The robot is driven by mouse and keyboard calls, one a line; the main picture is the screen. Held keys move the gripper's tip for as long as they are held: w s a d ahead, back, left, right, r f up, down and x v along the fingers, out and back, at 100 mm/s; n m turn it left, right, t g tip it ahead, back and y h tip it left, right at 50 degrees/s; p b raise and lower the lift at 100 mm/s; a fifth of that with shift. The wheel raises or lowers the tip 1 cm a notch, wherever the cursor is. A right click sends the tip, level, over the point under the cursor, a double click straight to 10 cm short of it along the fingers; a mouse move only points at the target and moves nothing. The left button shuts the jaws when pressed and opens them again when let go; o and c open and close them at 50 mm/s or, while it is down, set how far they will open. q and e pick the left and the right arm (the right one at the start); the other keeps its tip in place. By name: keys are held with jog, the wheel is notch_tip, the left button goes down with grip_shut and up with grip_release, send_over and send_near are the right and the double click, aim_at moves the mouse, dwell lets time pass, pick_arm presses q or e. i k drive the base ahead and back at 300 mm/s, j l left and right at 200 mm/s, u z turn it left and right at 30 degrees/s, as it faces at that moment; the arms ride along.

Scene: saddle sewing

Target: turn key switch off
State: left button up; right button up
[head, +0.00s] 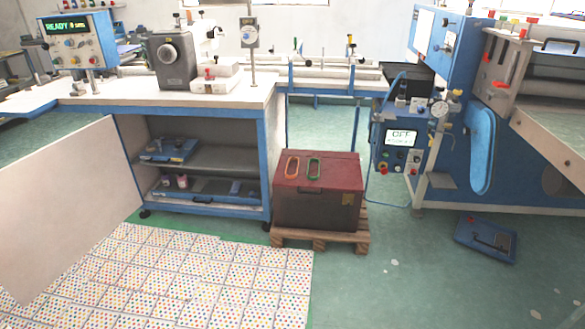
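A blue control box (393,157) is mounted on the front of the blue machine at the right. Its small lit screen (401,137) appears to read "OFF". Small knobs and buttons sit below the screen, including a red one (383,169). Another control box (78,42) stands on the workbench at the far left, with a green "READY" display and several coloured buttons. The key switch is too small to pick out for certain on either box. Neither of my grippers shows in the head view.
The white-topped workbench (135,92) carries a grey machine head (172,60). A dark red chest (318,200) sits on a wooden pallet (325,238). A white panel (60,210) stands at left.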

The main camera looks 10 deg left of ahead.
aim_at(89, 42)
jog(key=i+j+u, duration=0.35)
jog(key=j, duration=0.45)
jog(key=i+j+u, duration=0.3)
jog(key=i+j, duration=0.2)
jog(key=j, duration=0.2)
jog(key=i+j+u, duration=0.35)
jog(key=i+j, duration=0.15)
jog(key=l, duration=0.35)
jog(key=i+l, duration=0.2)
jog(key=l, duration=0.2)
jog(key=i+l+u, duration=0.1)
jog(key=l, duration=0.25)
jog(key=i+l+u, duration=0.1)
jog(key=i, duration=1.1)
